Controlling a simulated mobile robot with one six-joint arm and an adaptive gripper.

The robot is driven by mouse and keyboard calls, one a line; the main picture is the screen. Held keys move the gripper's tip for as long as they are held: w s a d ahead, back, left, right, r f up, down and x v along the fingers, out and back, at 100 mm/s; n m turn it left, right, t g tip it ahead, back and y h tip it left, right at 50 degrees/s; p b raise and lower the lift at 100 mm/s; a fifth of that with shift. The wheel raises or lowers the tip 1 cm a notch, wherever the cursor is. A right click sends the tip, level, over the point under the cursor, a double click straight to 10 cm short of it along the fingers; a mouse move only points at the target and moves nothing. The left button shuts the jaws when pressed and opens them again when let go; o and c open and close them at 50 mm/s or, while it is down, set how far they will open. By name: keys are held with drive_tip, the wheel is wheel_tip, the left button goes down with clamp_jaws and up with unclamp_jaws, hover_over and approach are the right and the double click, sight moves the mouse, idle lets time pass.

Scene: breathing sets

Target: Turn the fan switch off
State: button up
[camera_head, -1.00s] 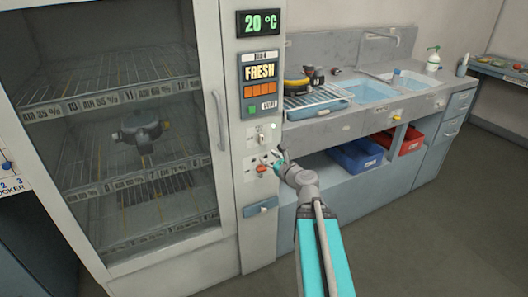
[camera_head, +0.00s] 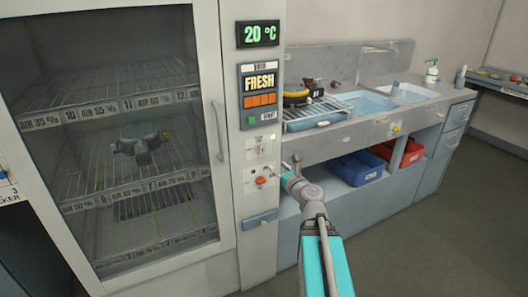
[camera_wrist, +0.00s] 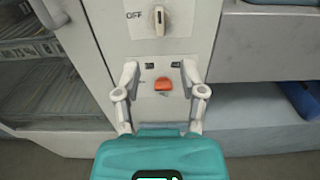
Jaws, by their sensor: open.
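The grey control panel on the drying cabinet's right post carries a pale rotary knob (camera_wrist: 157,20) marked OFF on its left; its pointer stands roughly upright. The knob also shows small in the head view (camera_head: 261,140). Below it is a red-orange switch (camera_wrist: 163,85), also in the head view (camera_head: 261,181). No label in view says which one is the fan switch. My gripper (camera_wrist: 161,70) is open and empty, facing the panel. Its fingers stand either side of the red switch in the picture, below the knob. In the head view my gripper (camera_head: 288,169) is just right of the panel.
The glass cabinet door (camera_head: 145,150) with its handle (camera_head: 217,130) is at left, a mask-like object (camera_head: 142,147) inside. A blue handle (camera_head: 261,219) sticks out below the panel. The sink counter (camera_head: 350,135) is at right, with blue (camera_head: 355,170) and red (camera_head: 400,152) bins beneath.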

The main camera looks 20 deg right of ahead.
sight(262, 151)
drive_tip(key=w, duration=1.2)
drive_tip(key=shift+w+a, duration=0.25)
drive_tip(key=shift+w, duration=0.1)
